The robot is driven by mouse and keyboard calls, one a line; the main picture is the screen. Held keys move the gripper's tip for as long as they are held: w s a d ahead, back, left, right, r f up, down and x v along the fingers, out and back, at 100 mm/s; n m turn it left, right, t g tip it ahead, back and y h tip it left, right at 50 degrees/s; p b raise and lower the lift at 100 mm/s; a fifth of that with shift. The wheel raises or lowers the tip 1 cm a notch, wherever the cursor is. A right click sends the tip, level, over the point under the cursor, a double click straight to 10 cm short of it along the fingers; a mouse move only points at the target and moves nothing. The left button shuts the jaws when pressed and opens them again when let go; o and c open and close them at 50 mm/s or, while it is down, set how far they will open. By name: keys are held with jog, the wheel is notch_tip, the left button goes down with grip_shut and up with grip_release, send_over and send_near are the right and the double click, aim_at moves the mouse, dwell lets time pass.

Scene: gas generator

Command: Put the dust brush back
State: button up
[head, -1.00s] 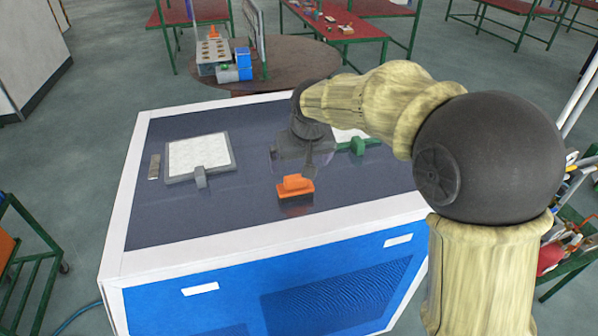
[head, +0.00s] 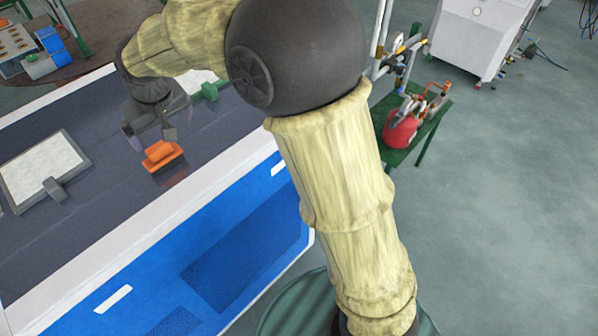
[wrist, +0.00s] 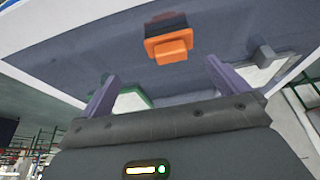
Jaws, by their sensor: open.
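The dust brush (head: 163,152) has an orange handle and a dark lower part, and sits on the dark top of the blue and white cabinet (head: 215,225). In the wrist view the dust brush (wrist: 170,48) shows past the fingertips, roughly between them in the picture. My gripper (head: 150,137) is close behind the brush in the head view, partly blurred against the dark top. In the wrist view my gripper (wrist: 163,86) has two purple-grey fingers spread wide with nothing between them.
A grey-framed white panel (head: 42,170) with a grey latch lies left on the cabinet top; a green-latched one (head: 207,90) lies behind. A round table (head: 95,50) with a rack stands back left. A red tank (head: 400,128) stands right on a green stand. Open floor lies at right.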

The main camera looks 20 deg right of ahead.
jog(key=s+d+f+m+h, duration=0.1)
jog(key=s+d+f+m, duration=0.15)
jog(key=d, duration=0.65)
jog(key=s+d+f+m, duration=0.1)
jog(key=s+d+f, duration=0.15)
jog(key=d, duration=0.65)
jog(key=s+d+f+m+g+h, duration=0.1)
jog(key=s+d+f, duration=0.4)
jog(key=s+d, duration=0.6)
jog(key=shift+d+f+m, duration=0.2)
jog(key=shift+m, duration=0.55)
jog(key=shift+f+b, duration=0.45)
